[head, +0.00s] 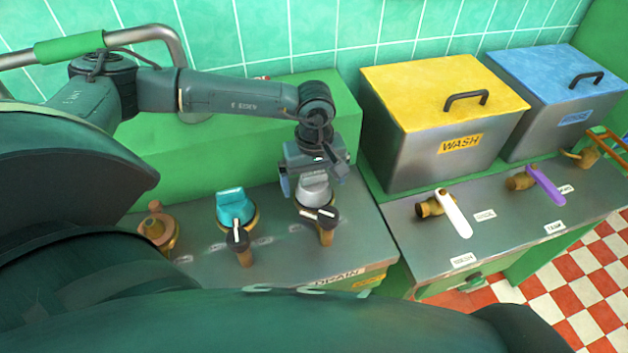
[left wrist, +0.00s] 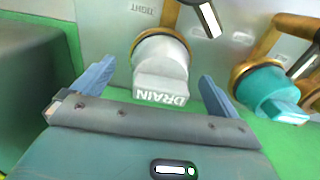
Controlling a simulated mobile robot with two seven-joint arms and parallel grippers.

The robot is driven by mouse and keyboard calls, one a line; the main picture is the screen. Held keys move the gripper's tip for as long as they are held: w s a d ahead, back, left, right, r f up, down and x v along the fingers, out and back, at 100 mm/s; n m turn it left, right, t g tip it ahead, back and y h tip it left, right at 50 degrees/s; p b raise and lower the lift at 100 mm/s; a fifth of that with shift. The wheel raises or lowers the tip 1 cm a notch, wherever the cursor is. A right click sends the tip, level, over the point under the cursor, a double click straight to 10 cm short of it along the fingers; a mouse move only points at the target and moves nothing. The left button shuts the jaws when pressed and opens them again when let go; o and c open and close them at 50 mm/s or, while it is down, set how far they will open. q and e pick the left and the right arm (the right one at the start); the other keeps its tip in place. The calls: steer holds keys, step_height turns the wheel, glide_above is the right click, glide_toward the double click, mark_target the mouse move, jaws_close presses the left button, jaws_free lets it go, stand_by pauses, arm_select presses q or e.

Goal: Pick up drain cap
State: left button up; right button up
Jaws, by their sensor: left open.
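The drain cap (left wrist: 162,82) is a pale grey, squarish-topped cap lettered DRAIN, seated in a brass ring on the metal panel. In the head view the cap (head: 315,191) shows below my left gripper (head: 312,178), which partly covers it. In the left wrist view my left gripper (left wrist: 155,88) is open, with one blue-grey finger on each side of the cap. The fingers appear apart from the cap, with a gap on both sides. My right gripper is not in view.
A teal cap (head: 235,207) and a bare brass fitting (head: 157,229) stand left of the drain cap. Black-handled valves (head: 326,224) sit close in front. Yellow-lidded WASH (head: 440,92) and blue-lidded (head: 560,80) bins stand right, behind white (head: 457,215) and purple (head: 546,187) levers.

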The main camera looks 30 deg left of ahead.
arm_select(q)
steer(key=shift+f, duration=0.75)
steer(key=shift+c, duration=0.5)
steer(key=c, duration=0.9)
